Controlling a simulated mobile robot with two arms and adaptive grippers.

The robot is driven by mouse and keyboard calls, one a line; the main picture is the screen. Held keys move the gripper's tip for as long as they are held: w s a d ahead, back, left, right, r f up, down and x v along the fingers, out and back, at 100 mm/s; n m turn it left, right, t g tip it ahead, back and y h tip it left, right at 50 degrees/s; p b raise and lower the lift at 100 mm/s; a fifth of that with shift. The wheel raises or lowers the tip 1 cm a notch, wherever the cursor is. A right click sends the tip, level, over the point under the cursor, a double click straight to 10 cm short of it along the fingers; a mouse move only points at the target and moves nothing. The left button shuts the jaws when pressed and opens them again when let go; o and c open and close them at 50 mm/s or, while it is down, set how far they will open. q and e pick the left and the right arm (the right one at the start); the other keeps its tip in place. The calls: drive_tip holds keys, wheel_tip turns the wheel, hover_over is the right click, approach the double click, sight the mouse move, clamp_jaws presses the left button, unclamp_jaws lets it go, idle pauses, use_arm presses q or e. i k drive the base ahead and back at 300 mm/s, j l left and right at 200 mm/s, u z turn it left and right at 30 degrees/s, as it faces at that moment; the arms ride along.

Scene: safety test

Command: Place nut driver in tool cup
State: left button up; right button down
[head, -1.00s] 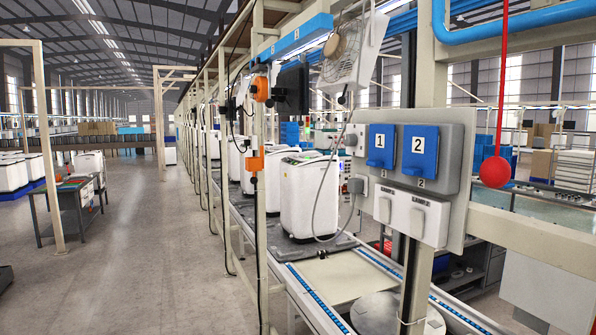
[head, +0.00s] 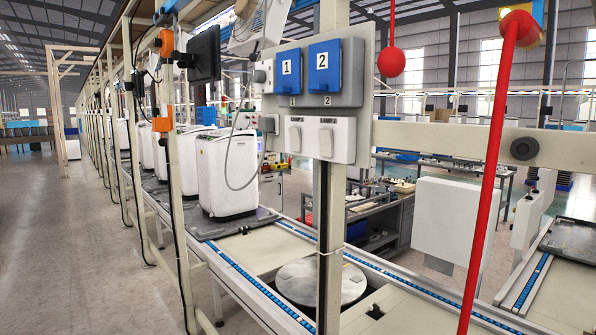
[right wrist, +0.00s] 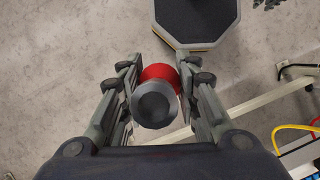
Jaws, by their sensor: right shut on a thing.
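In the right wrist view my right gripper (right wrist: 157,70) is shut on a round thing with a red part and a grey end, likely the nut driver (right wrist: 154,104). It is seen end-on between the two fingers, so its length and tip are hidden. The grey floor lies below it. I do not see a tool cup in either view. Neither gripper shows in the head view, and my left gripper is in no view.
A conveyor line (head: 240,283) with a round metal plate (head: 322,282) and a white appliance (head: 228,172) runs ahead. A post carries a switch panel (head: 318,112). A red pole (head: 489,190) stands at right. Open floor (head: 60,230) lies left.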

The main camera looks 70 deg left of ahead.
sight(163, 129)
drive_tip(key=k+j, duration=0.1)
drive_tip(key=j, duration=0.3)
drive_tip(key=k+j, duration=0.1)
drive_tip(key=j, duration=0.25)
drive_tip(key=k+j+z, duration=0.1)
drive_tip(key=j, duration=0.3)
drive_tip(key=k+j, duration=0.1)
drive_tip(key=j, duration=0.25)
drive_tip(key=k+j+z, duration=0.15)
drive_tip(key=j, duration=0.55)
drive_tip(key=k+j+z, duration=0.15)
drive_tip(key=k+j, duration=0.2)
drive_tip(key=j, duration=0.35)
drive_tip(key=k+j+z, duration=0.2)
drive_tip(key=j, duration=0.45)
drive_tip(key=k+j+z, duration=0.15)
drive_tip(key=k+j, duration=0.3)
drive_tip(key=k+j+z, duration=0.15)
drive_tip(key=k+j, duration=0.25)
drive_tip(key=j, duration=0.25)
drive_tip(key=k+j+z, duration=0.15)
drive_tip(key=k+j, duration=0.25)
drive_tip(key=k+j+z, duration=0.35)
drive_tip(key=k+j, duration=0.95)
drive_tip(key=j, duration=0.15)
